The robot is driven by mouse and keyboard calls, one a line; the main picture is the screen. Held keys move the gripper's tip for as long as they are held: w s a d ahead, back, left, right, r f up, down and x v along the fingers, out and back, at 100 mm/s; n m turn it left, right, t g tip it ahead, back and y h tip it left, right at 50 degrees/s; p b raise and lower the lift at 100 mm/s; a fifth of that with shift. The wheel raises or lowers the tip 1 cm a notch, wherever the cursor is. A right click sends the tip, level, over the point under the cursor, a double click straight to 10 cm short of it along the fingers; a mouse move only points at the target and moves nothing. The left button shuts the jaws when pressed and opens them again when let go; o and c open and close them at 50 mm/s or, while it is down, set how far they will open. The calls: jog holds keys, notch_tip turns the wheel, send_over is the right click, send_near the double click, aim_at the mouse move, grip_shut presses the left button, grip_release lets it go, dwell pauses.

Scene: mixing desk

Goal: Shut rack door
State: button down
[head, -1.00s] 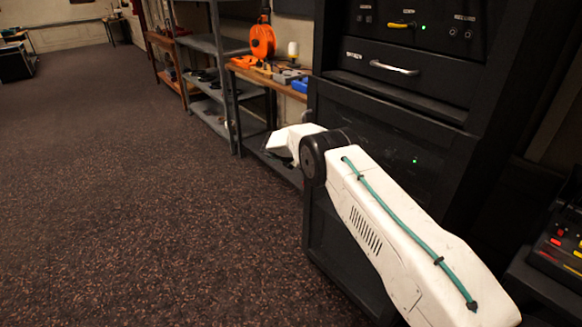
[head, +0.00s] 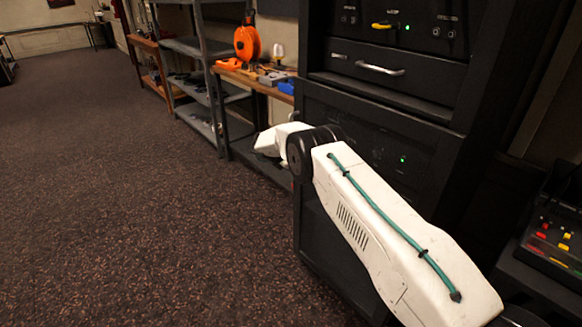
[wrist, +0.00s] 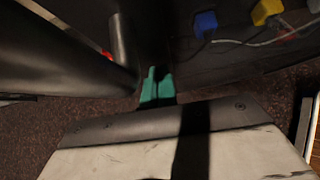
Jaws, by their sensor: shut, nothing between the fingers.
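The black rack (head: 378,85) stands right of centre in the head view, with a drawer and bar handle above a dark glossy front panel (head: 365,135). A dark panel (head: 335,250) shows lower down, partly behind my arm; I cannot tell whether it is the rack door or how far any door stands open. My gripper's green fingertips (wrist: 157,86) are together and empty in the wrist view, close to a dark upright surface and a grey cylinder (wrist: 122,42). Whether they touch is unclear. In the head view the fingertips are hidden.
A wooden bench (head: 262,86) with an orange reel (head: 247,42) and grey metal shelving (head: 195,47) stand left of the rack. A console with coloured buttons (head: 550,240) is at the right. Blue (wrist: 205,20) and yellow (wrist: 266,11) blocks with cables show in the wrist view. Carpet at left is clear.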

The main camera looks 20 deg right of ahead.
jog(key=a+r+n+t+y, duration=0.35)
jog(key=a+r+n, duration=0.25)
jog(key=a+n, duration=0.35)
jog(key=a+r+n+t+y, duration=0.35)
jog(key=a+r+n, duration=0.25)
jog(key=a+n, duration=0.4)
jog(key=s+a+r+n+g+y, duration=0.3)
jog(key=s+r+n+y, duration=0.3)
jog(key=s+r+n, duration=0.7)
jog(key=s+d+r+n+g+h, duration=0.1)
jog(key=s+d+n, duration=0.4)
jog(key=s, duration=1.3)
jog(key=s+d+r+n+g+h, duration=0.2)
jog(key=s+d+r+n, duration=0.4)
jog(key=s, duration=1.3)
jog(key=s+d+r+n+g+h, duration=0.1)
jog(key=s+d+r+n+g, duration=0.2)
jog(key=s, duration=1.5)
jog(key=shift+s+d+r+n+h, duration=0.55)
jog(key=shift+d+n, duration=1)
jog(key=shift+d, duration=2.3)
